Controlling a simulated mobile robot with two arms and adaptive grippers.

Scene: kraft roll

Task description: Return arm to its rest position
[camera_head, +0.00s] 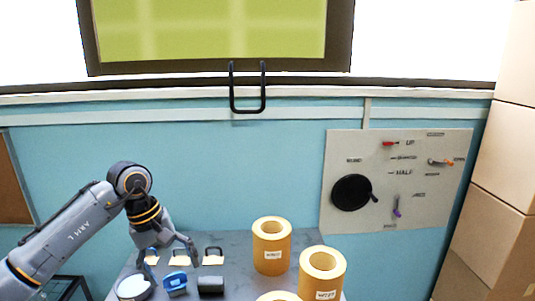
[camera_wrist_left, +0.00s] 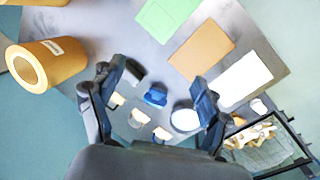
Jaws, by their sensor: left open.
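My left arm (camera_head: 75,230) comes in from the left and bends down at the wrist. My left gripper (camera_head: 168,260) hangs over the left part of the grey table (camera_head: 238,260), its fingers spread and nothing held. In the left wrist view the two fingers of the left gripper (camera_wrist_left: 158,76) stand wide apart, with small table items visible between and beyond them. Whether a fingertip touches anything cannot be told. My right gripper is in neither view.
Kraft rolls (camera_head: 271,246) stand upright on the table's right. A blue item (camera_head: 176,284), dark cylinder (camera_head: 211,285) and white round item (camera_head: 133,287) lie below the gripper. Stacked boxes (camera_head: 490,240) stand right; a panel (camera_head: 420,195) is on the wall. A black-framed basket (camera_wrist_left: 265,150) shows beside the table.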

